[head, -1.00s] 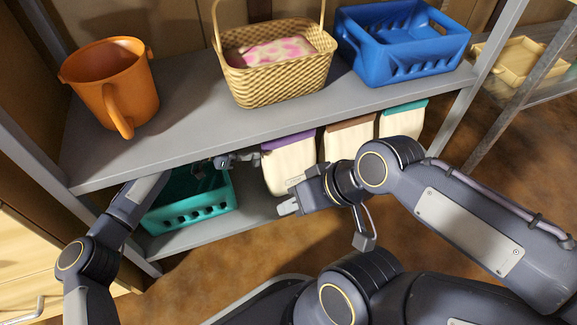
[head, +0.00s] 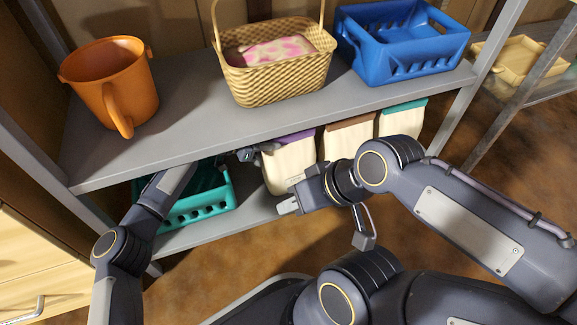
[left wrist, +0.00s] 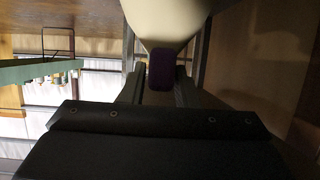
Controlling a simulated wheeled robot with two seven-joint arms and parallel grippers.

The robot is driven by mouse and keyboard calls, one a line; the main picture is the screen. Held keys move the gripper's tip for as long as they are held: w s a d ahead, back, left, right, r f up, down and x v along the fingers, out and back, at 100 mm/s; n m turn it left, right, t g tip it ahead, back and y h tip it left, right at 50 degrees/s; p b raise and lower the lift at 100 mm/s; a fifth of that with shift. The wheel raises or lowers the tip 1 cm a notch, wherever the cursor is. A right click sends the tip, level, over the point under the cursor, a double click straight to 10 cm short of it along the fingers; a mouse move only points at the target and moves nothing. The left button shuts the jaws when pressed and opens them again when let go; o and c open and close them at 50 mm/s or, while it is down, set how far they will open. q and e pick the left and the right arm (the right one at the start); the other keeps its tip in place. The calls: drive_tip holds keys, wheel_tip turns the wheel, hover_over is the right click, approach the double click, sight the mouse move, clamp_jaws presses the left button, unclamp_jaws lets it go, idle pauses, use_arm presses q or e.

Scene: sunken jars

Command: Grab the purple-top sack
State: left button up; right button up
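The purple-top sack (head: 289,167) is cream with a purple top band, standing on the lower shelf at the left end of a row of sacks. My left gripper (head: 254,153) is at the left end of its top, just under the upper shelf's edge. In the left wrist view, the purple top (left wrist: 161,69) lies between my two spread fingers, with the cream body beyond; the fingers look open, with no clear grip. My right gripper (head: 290,195) is in front of the sack's lower right side, its fingers apart and empty.
A brown-top sack (head: 346,138) and a teal-top sack (head: 400,119) stand to the right. A teal crate (head: 205,206) sits left, behind my left arm. The upper shelf (head: 195,120) holds an orange pot (head: 112,85), a wicker basket (head: 280,80) and a blue crate (head: 405,50).

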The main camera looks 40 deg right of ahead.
use_arm(q)
clamp_jaws()
idle(1.0)
drive_tip(key=shift+w+r, duration=0.1)
drive_tip(key=shift+r, duration=0.2)
